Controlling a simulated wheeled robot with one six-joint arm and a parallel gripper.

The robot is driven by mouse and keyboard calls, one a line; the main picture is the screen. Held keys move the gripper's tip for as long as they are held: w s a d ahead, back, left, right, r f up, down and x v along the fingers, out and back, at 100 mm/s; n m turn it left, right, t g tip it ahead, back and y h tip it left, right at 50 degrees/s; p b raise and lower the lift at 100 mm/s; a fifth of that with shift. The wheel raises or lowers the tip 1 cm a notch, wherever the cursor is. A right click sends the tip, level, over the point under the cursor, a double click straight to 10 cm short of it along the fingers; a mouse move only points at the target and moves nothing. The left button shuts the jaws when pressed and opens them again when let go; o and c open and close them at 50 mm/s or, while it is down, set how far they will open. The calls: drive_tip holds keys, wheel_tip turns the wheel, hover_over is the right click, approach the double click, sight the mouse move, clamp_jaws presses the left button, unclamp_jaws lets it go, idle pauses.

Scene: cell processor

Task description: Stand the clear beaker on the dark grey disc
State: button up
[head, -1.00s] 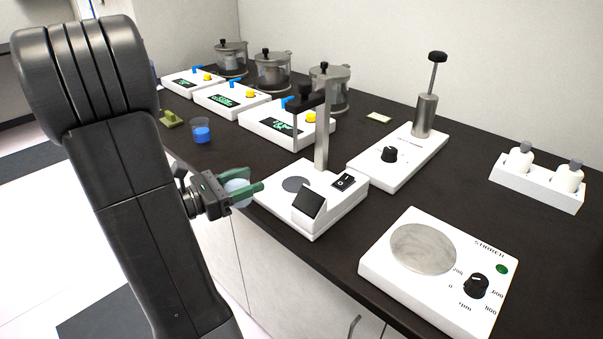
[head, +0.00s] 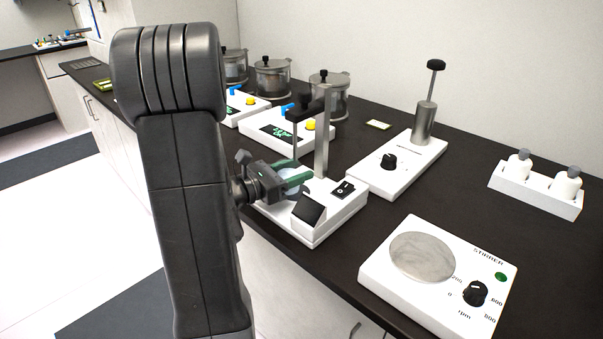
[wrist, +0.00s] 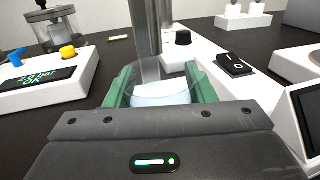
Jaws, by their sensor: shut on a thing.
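The clear beaker (head: 289,187) is between the green fingers of my gripper (head: 296,180), which is shut on it. In the wrist view the beaker (wrist: 162,92) looks upright, with pale contents at its bottom. It is over the white stand device (head: 338,212), in front of its metal post (head: 322,150). The dark grey disc on that device is hidden behind my gripper and the beaker. I cannot tell whether the beaker touches it.
A thin rod (head: 295,141) hangs from the post's black head close to the beaker. A small dark screen (head: 309,208) and a switch (head: 342,189) sit on the device's right. The stirrer (head: 440,275) is at front right. White pressure boxes (head: 285,130) stand behind.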

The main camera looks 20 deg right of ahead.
drive_tip(key=shift+w+d+f, duration=0.15)
drive_tip(key=shift+d+f, duration=0.55)
drive_tip(key=shift+d, duration=0.35)
drive_tip(key=shift+f, duration=0.1)
drive_tip(key=shift+f, duration=0.2)
drive_tip(key=o, duration=1.4)
drive_tip(key=shift+r, duration=0.1)
drive_tip(key=shift+r, duration=0.15)
drive_tip(key=a, duration=0.4)
drive_tip(key=s+a, duration=0.1)
drive_tip(key=a, duration=0.3)
drive_tip(key=s+a, duration=0.1)
drive_tip(key=a, duration=0.3)
drive_tip(key=shift+b, duration=0.3)
